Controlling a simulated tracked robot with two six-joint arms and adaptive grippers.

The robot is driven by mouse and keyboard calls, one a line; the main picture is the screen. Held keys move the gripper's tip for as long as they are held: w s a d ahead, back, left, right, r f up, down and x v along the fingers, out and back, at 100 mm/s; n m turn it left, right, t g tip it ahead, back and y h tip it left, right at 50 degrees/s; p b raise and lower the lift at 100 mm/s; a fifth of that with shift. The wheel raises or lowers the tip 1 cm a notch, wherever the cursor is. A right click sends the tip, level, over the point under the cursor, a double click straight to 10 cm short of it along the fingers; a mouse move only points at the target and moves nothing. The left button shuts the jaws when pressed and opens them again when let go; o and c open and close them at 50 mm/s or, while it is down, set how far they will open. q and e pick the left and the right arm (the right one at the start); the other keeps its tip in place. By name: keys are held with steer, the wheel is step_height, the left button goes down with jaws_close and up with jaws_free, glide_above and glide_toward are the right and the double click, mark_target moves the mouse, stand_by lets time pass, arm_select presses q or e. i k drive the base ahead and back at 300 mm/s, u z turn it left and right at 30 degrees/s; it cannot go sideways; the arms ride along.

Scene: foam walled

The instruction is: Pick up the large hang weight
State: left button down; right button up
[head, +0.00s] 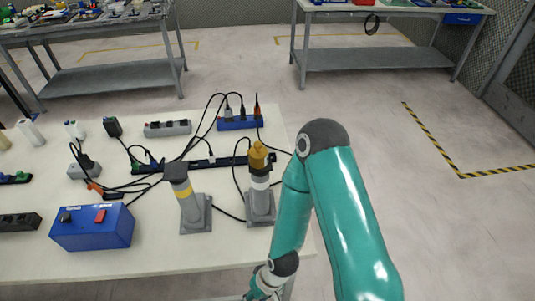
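A brass-coloured, stepped piece (258,155) sits on top of a grey post with a white band, near the right end of the white table. It looks like a hang weight, but I cannot tell for sure that it is the large one. My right arm comes in from the lower right and bends down beside the table. Its gripper (263,287) is at the bottom edge of the head view, by the table's front edge, below and apart from the brass piece. The gripper is partly cut off, and its finger opening is unclear. My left gripper is not in view.
The white table (165,256) also holds a second grey post (187,205) with a yellow band, a blue box (92,227), power strips and loose black cables around the posts. Grey workbenches (375,59) stand behind. The floor at right is clear.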

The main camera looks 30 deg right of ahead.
mark_target(259, 154)
steer(key=z, duration=0.1)
steer(key=k, duration=1.15)
steer(key=z, duration=0.3)
steer(key=i, duration=1)
steer(key=u, duration=0.1)
